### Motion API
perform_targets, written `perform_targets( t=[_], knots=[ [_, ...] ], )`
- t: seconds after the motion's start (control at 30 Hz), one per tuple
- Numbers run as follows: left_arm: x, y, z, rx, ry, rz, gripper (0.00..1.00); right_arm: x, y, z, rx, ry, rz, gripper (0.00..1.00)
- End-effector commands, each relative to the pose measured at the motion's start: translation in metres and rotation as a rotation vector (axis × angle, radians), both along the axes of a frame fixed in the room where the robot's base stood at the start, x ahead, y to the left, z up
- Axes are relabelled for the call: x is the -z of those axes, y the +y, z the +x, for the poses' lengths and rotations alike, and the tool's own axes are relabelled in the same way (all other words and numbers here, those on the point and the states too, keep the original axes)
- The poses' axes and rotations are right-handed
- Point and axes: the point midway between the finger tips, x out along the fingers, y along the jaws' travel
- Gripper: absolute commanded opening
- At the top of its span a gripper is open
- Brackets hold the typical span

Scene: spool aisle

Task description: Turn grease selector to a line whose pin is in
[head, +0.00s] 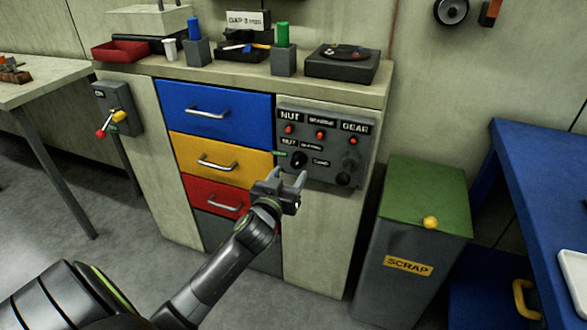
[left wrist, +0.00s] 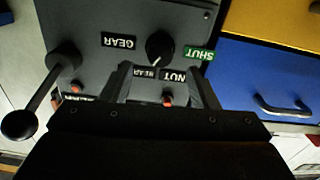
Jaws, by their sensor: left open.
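In the left wrist view the knob (left wrist: 160,46) carries a white mark that seems to point toward the bearing label. A green SHUT label (left wrist: 198,54) and a GEAR label (left wrist: 119,40) flank it. Three red pins, under NUT (head: 289,129), BEARING (head: 319,135) and GEAR (head: 353,141), sit above; I cannot tell which are in. My left gripper (head: 287,172) is open and empty just below the knob; its fingers (left wrist: 160,72) show apart from it. My right gripper is out of view.
A lever with a black ball (left wrist: 20,125) juts from the panel near the knob. Drawers with handles, blue (head: 215,113), yellow (head: 222,155) and red (head: 215,196), lie left of the panel. A green-lidded scrap bin (head: 420,190) stands right.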

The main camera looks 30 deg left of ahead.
Motion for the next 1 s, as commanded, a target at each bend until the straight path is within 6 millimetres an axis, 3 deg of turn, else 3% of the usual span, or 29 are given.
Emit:
perform_targets(
  t=[0.1,0.3,0.67,1.0],
  knots=[
    [0.0,0.005,0.019,0.0,-0.002,0.001,0.54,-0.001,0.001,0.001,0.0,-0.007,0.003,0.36],
    [0.0,0.009,0.037,0.0,0.0,0.001,0.54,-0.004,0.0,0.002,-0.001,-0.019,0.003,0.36],
    [0.0,0.01,0.04,0.0,0.0,0.0,0.54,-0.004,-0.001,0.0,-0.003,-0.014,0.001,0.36],
    [0.0,0.01,0.04,0.0,0.0,0.0,0.1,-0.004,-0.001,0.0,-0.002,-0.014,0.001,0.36]
  ],
)
